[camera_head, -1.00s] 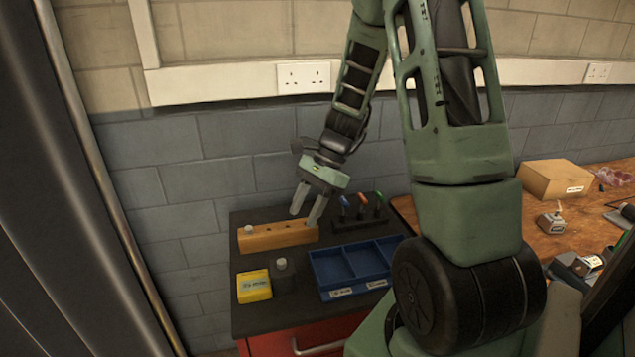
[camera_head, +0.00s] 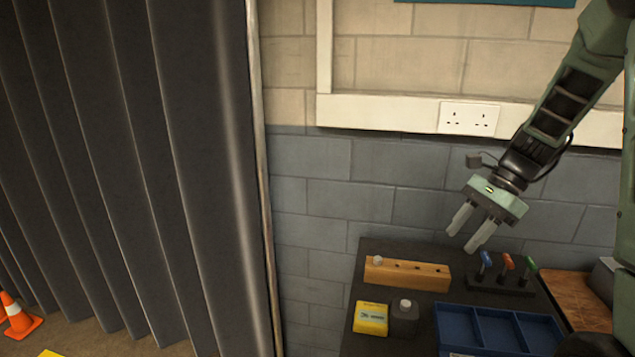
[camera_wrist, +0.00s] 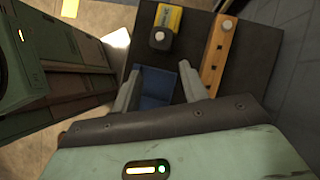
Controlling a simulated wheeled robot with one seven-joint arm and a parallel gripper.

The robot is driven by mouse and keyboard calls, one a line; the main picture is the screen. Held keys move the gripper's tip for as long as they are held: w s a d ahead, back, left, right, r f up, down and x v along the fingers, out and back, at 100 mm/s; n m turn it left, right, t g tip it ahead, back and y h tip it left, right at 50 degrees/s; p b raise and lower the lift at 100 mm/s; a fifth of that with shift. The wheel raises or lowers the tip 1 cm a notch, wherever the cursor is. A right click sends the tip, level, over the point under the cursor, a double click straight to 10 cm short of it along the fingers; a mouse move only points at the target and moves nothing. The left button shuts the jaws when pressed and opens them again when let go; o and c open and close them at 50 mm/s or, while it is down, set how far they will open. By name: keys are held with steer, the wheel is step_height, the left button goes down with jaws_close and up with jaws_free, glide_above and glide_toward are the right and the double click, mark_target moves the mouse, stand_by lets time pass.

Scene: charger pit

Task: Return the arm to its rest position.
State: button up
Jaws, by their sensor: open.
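My gripper (camera_head: 468,231) is in the air above the back of a dark-topped cabinet (camera_head: 352,344), in front of the grey block wall. Its two grey fingers are apart with nothing between them. In the wrist view my gripper (camera_wrist: 158,92) points down towards the cabinet top, with the blue tray (camera_wrist: 155,88) seen between and beyond its fingers. The arm comes down from the upper right in the head view. A wooden block with holes (camera_head: 408,273) lies below and left of the fingers, apart from them.
A dark curtain (camera_head: 190,150) hangs at left, with an orange cone (camera_head: 17,318) on the floor.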

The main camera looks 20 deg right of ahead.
steer(key=s+a+n+g+h, duration=0.3)
steer(key=a+n, duration=0.9)
steer(key=a, duration=0.8)
steer(key=s+a+n+t+h, duration=0.2)
steer(key=s+a+n+h, duration=0.1)
steer(key=s+a+n, duration=1)
steer(key=n, duration=0.2)
steer(key=shift+r+n, duration=0.2)
steer(key=shift+n, duration=0.1)
steer(key=shift+s, duration=0.1)
